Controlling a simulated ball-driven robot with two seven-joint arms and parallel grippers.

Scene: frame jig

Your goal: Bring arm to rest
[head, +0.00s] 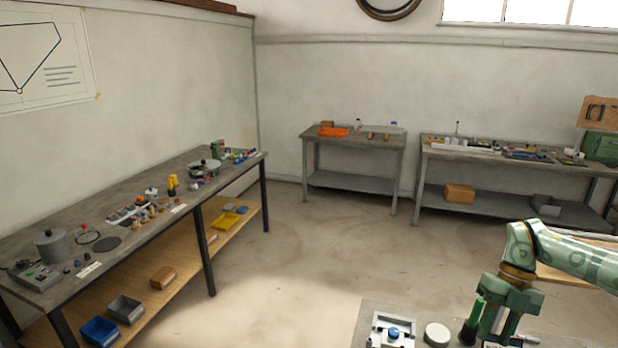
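My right arm comes in from the right edge in pale green, and its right gripper (490,338) points down over the near table (372,308) at the bottom right. The fingers reach low by the bottom edge, so their opening is hard to judge. Just left of the gripper is a dark holder with a green-handled tool (476,310) standing upright. A white round piece (437,333) and a pale frame jig (380,330) with a blue knob (393,333) lie further left on the table. My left gripper is not in view.
A long workbench (130,250) with pots, small parts and bins runs along the left wall. Two more benches, a small one (355,140) and a longer one (490,160), stand at the back wall. The floor (290,260) between them is clear.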

